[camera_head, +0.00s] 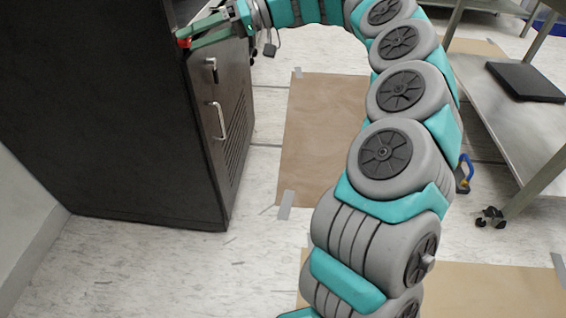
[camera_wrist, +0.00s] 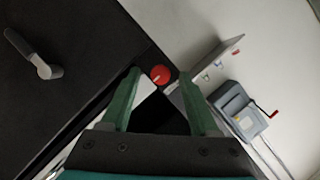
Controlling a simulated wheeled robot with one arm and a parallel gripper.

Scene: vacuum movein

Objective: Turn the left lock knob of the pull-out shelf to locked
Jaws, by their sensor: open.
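A small round red knob (camera_wrist: 160,75) shows in the wrist view at the corner of the black cabinet (camera_wrist: 75,40). In the head view the same red spot (camera_head: 184,43) is at the upper front edge of the cabinet (camera_head: 110,120), mostly covered by my fingers. My gripper (camera_wrist: 159,74) is open, its green fingertips on either side of the knob in the picture. Whether they touch it, I cannot tell. My gripper (camera_head: 183,38) reaches in from the right in the head view. The knob's setting is too small to read.
The cabinet front has a dark latch (camera_head: 211,68) and a silver handle (camera_head: 218,121). In the wrist view a grey device with a red crank (camera_wrist: 240,108) lies to the right. A metal table (camera_head: 510,120) stands right of my arm. Floor with brown sheets (camera_head: 320,140) lies between.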

